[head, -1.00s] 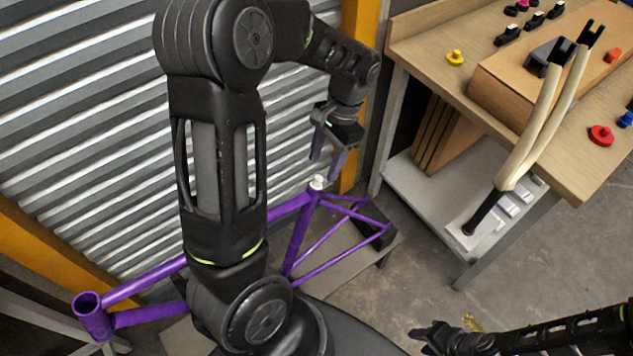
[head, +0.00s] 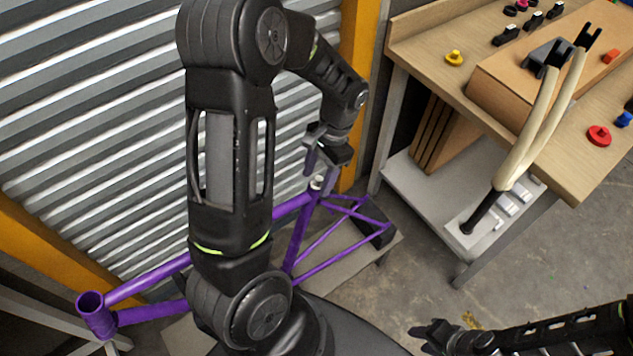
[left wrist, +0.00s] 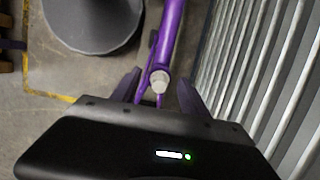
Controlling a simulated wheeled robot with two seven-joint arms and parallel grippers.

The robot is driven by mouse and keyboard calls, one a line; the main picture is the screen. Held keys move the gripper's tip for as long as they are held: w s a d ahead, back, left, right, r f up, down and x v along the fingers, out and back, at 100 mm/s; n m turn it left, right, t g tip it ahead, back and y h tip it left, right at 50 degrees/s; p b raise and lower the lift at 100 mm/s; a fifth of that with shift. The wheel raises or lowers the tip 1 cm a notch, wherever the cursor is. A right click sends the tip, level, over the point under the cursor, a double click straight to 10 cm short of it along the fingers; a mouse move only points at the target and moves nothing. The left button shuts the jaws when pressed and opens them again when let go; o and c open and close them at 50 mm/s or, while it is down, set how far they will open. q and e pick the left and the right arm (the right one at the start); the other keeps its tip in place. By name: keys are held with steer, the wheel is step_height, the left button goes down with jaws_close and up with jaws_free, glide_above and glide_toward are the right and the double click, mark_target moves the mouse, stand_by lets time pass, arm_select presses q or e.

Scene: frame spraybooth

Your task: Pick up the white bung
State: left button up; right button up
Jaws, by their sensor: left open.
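The white bung (head: 316,183) sits in the top of the seat tube of the purple bicycle frame (head: 299,236). My left gripper (head: 319,186) is open, pointing down, with its fingers around the level of the bung in the head view. In the left wrist view the bung (left wrist: 159,80) shows between the two open fingers (left wrist: 158,88), with the purple tube running up behind it. I cannot tell whether a finger touches it. My right gripper (head: 425,335) is low at the bottom right, away from the frame, and its jaw state is unclear.
A wooden workbench (head: 429,38) stands at the right with a yellow plug (head: 454,57), a red plug (head: 599,136) and a cardboard box. A pale fork (head: 535,125) leans by it. A corrugated metal shutter (head: 90,120) is close behind the frame.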

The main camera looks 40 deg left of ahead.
mark_target(318, 178)
arm_select(q)
steer(key=shift+c, duration=0.3)
jaws_close()
steer(key=shift+r, duration=0.1)
step_height(318, 178, up, 10)
steer(key=shift+b, duration=0.45)
stand_by(0.3)
stand_by(0.4)
